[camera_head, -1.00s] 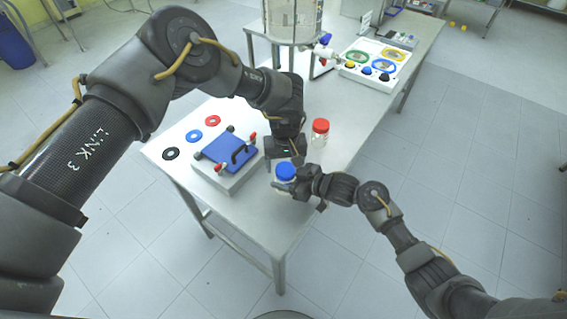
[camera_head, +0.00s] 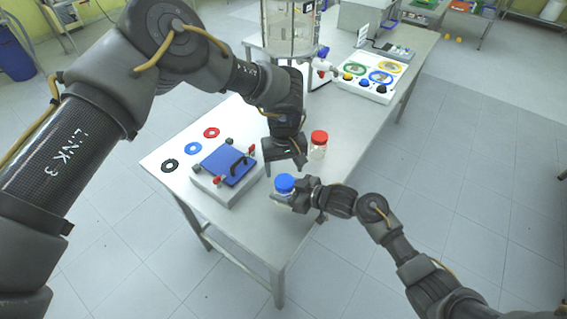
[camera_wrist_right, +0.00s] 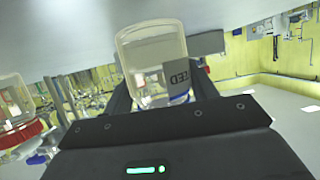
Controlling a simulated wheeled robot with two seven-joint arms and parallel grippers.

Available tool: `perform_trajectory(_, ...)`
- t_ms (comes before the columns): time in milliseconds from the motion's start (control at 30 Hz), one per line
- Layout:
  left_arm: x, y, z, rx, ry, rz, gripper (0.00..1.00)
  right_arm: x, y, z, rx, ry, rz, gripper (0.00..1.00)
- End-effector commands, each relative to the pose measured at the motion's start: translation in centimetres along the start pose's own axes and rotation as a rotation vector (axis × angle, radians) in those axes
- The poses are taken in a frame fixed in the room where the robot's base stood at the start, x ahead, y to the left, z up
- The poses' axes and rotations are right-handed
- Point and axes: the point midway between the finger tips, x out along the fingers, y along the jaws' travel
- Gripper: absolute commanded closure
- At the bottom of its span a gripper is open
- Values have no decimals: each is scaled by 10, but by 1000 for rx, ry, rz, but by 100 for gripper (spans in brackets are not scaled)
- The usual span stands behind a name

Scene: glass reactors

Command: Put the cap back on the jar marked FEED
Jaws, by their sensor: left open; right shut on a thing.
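The FEED jar (camera_wrist_right: 151,50) is clear glass with a grey label, partly readable and upside down in the right wrist view. Its blue cap (camera_head: 284,183) sits on top in the head view; I cannot tell whether it is fully seated. A strip of blue also shows in the wrist view (camera_wrist_right: 181,98). My right gripper (camera_head: 299,192) is shut on the jar from the right, near the table's front edge. My left gripper (camera_head: 285,167) is open and empty, pointing down just above and behind the blue cap, apart from it.
A red-capped jar (camera_head: 319,144) stands behind and right of the grippers. A grey box with a blue lid (camera_head: 226,164) and red clamps is close on the left. Colored rings (camera_head: 193,149) lie beyond it. A glass reactor (camera_head: 291,30) stands behind, beside a white button panel (camera_head: 368,78).

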Motion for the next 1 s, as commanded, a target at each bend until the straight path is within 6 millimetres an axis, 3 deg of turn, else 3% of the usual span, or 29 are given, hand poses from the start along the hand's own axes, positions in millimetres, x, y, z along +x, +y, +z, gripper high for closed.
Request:
perform_trajectory(167,-2,2,0,-325,1,5,30,0,-1,1,1,-1,-1,100)
perform_trajectory(1000,-19,5,2,-2604,-9,8,30,0,-1,1,1,-1,-1,100)
